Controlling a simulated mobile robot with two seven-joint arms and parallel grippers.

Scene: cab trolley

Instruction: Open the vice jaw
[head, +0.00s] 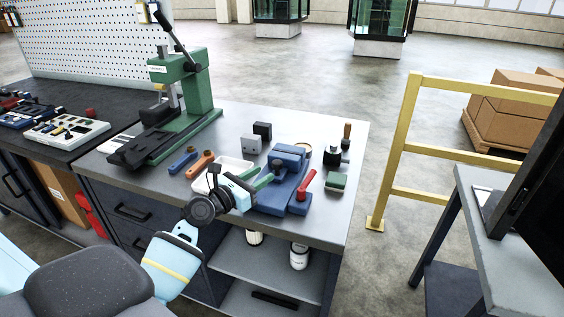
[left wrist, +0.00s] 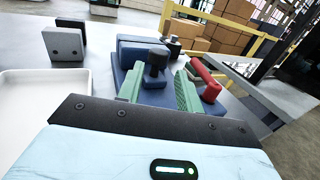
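The blue vice (head: 284,184) stands on the grey bench top near its front right edge, and it also shows in the left wrist view (left wrist: 140,50). A dark round knob (left wrist: 155,72) is on its near side. A red-handled lever (head: 306,182) lies at its right, also in the left wrist view (left wrist: 205,76). My left gripper (head: 268,176) is at the vice's front left. In the left wrist view its green fingers (left wrist: 160,90) are apart, with the knob seen between them; contact cannot be told. The jaw gap is hard to make out. My right gripper is out of view.
A green press (head: 190,95) stands left of the vice. Orange (head: 200,165) and blue tools lie left. A green-topped block (head: 337,182) is at right, beyond which a yellow rail (head: 400,140) stands.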

